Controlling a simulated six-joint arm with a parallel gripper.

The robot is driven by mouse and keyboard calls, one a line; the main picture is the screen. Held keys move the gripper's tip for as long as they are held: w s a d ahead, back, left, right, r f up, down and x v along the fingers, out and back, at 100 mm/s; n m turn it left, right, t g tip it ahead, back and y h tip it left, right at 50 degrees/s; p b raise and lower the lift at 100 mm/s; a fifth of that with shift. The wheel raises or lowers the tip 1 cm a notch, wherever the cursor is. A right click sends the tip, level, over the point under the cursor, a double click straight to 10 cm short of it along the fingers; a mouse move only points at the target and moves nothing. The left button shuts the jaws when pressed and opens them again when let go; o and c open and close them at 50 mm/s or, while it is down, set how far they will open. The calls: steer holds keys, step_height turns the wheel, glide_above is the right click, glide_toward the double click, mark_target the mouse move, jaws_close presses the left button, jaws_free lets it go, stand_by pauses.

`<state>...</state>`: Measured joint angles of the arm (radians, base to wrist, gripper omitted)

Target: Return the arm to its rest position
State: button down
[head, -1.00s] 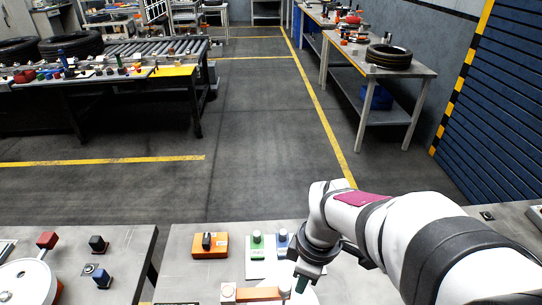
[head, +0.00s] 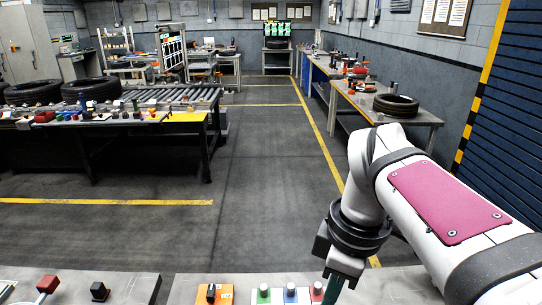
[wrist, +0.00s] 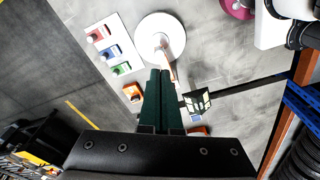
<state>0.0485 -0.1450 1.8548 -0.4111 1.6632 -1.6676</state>
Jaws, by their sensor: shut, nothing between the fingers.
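My white arm with a magenta panel comes in from the right in the head view. My gripper (head: 336,290) is at the lower edge of that view, above the near table (head: 385,286), with its dark green fingers pointing down. In the wrist view my gripper (wrist: 162,75) shows its two dark green fingers pressed together, with nothing between them. It is apart from the objects on the table below.
The near table holds an orange box with a black knob (head: 213,294) and a panel with green, blue and red knobs (head: 290,292). The wrist view shows a white round disc (wrist: 158,30). The floor (head: 262,180) beyond is clear.

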steer(key=shift+r, duration=0.2)
steer(key=s+a+f+m, duration=0.2)
steer(key=s+f+m, duration=0.9)
steer(key=s+m, duration=0.4)
steer(key=m, duration=0.3)
steer(key=shift+a+f+g+y, duration=0.2)
steer(key=shift+a+g+y, duration=0.15)
steer(key=shift+g+y, duration=0.05)
